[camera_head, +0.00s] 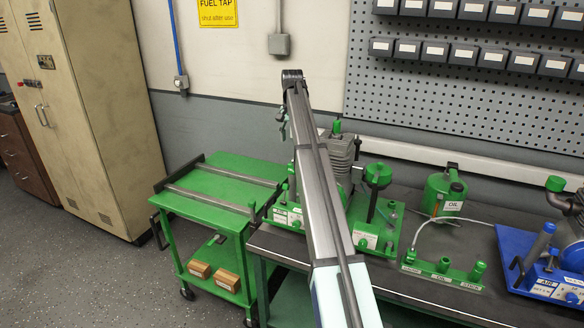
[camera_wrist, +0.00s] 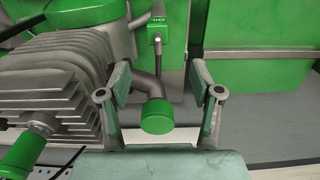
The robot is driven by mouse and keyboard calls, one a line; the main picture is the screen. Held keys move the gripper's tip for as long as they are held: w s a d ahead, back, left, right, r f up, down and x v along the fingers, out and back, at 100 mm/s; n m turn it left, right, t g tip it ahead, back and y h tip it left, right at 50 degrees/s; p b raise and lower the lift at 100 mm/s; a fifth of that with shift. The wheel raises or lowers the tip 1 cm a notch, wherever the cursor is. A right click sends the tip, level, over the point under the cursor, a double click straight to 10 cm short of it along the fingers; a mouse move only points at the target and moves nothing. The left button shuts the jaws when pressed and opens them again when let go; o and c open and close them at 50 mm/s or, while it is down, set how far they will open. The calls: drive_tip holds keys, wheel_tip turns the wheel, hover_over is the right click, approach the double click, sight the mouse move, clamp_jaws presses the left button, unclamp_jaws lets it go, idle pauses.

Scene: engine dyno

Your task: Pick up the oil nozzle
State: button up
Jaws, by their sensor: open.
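In the head view a green holder (camera_head: 440,274) on the bench carries several green fittings, with a label reading OIL at its middle. A pale hose (camera_head: 422,226) runs between the holder's left end and a green OIL can (camera_head: 444,196). I cannot tell for certain which piece is the oil nozzle. My gripper (camera_wrist: 159,83) is open and empty in the wrist view. Below its fingertips in that picture is a green cap (camera_wrist: 157,117) on a bent grey pipe (camera_wrist: 146,84). In the head view my arm hides most of the gripper, near the green engine, away from the holder.
The green engine's finned cylinder (camera_head: 340,152) stands close beside the gripper and fills the left of the wrist view. A green cart (camera_head: 214,184) stands left of the bench (camera_head: 400,281). A blue engine stand (camera_head: 545,272) is at the right. A pegboard (camera_head: 455,85) with bins hangs behind.

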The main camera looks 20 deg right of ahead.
sight(293, 163)
wheel_tip(293, 163, down, 7)
drive_tip(key=shift+f+p, duration=0.1)
drive_tip(key=shift+p, duration=0.9)
drive_tip(key=shift+s+f+p, duration=0.2)
drive_tip(key=shift+f+p, duration=1.25)
drive_tip(key=shift+f, duration=1.2)
clamp_jaws()
